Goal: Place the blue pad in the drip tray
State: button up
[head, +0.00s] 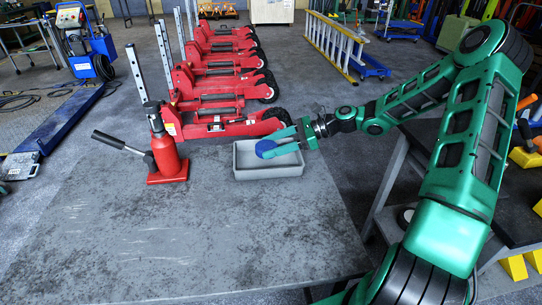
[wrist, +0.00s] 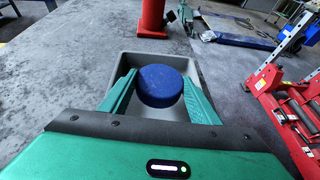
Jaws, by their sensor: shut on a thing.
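The blue pad (head: 265,149) is a round disc; it also shows in the wrist view (wrist: 160,86) between the two green fingers. My gripper (head: 272,147) is shut on the pad. It reaches in from the right, over the grey drip tray (head: 268,174). The tray is a shallow rectangular box near the table's far right edge. In the wrist view the tray's rim (wrist: 126,58) shows around and beyond the pad. I cannot tell whether the pad touches the tray floor.
A red bottle jack (head: 167,155) with a black handle stands on the table left of the tray. Red trolley jacks (head: 222,95) line the floor behind. The table's front and middle (head: 190,235) are clear. A dark side table (head: 515,185) stands at the right.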

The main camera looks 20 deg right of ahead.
aim_at(272, 162)
jog(key=shift+f, duration=2)
jog(key=o, duration=1.2)
jog(key=shift+d+f, duration=0.1)
jog(key=v, duration=1.2)
